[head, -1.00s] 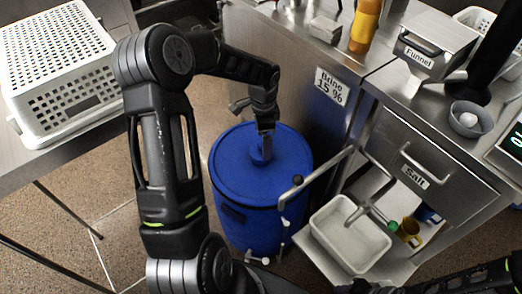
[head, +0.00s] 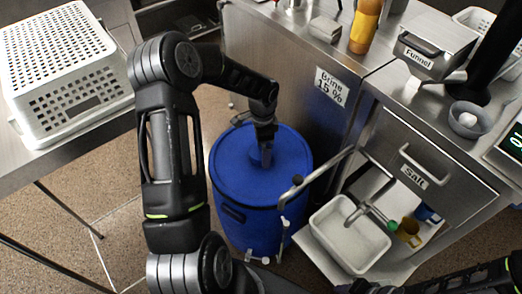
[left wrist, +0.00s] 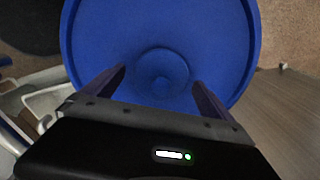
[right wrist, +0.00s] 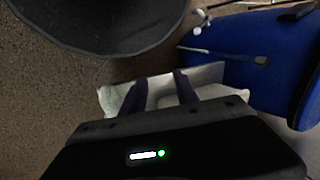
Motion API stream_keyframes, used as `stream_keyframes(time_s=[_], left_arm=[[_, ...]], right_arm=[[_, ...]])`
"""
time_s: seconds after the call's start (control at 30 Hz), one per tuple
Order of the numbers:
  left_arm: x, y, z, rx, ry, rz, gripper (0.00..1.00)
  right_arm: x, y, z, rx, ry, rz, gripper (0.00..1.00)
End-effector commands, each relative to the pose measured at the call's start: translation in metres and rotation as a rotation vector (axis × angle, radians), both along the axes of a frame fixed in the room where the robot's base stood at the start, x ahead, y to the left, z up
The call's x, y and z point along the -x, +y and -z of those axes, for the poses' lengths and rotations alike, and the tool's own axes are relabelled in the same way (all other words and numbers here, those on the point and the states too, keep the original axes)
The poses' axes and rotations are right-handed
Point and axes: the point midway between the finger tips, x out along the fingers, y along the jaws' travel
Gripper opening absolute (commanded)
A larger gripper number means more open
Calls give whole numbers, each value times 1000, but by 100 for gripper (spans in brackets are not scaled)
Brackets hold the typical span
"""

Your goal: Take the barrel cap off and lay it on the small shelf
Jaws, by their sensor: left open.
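The blue barrel (head: 236,205) stands upright on the floor beside the metal counter. Its round raised cap (left wrist: 162,72) sits at the middle of the lid, partly hidden by my gripper in the head view. My left gripper (head: 264,153) points down over the cap. In the left wrist view my left gripper (left wrist: 160,78) is open, with its fingers apart on either side of the cap; contact cannot be made out. A low metal shelf (head: 392,270) is under the salt drawer. My right gripper (right wrist: 159,78) shows parted fingers with nothing clearly held, and a pale object behind them.
A white perforated basket (head: 65,75) sits on the left table. Floor left of the barrel is clear.

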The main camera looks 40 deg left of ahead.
Motion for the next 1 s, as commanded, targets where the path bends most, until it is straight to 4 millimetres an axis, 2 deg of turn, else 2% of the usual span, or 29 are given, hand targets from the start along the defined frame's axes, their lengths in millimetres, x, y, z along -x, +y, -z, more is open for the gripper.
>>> stream_keyframes(time_s=[0.07, 0.87, 1.0], left_arm=[[0, 0, 0, 0, 0, 0, 97], [0, 0, 0, 0, 0, 0, 32], [0, 0, 0, 0, 0, 0, 31]], right_arm=[[0, 0, 0, 0, 0, 0, 36], [0, 0, 0, 0, 0, 0, 36], [0, 0, 0, 0, 0, 0, 36]])
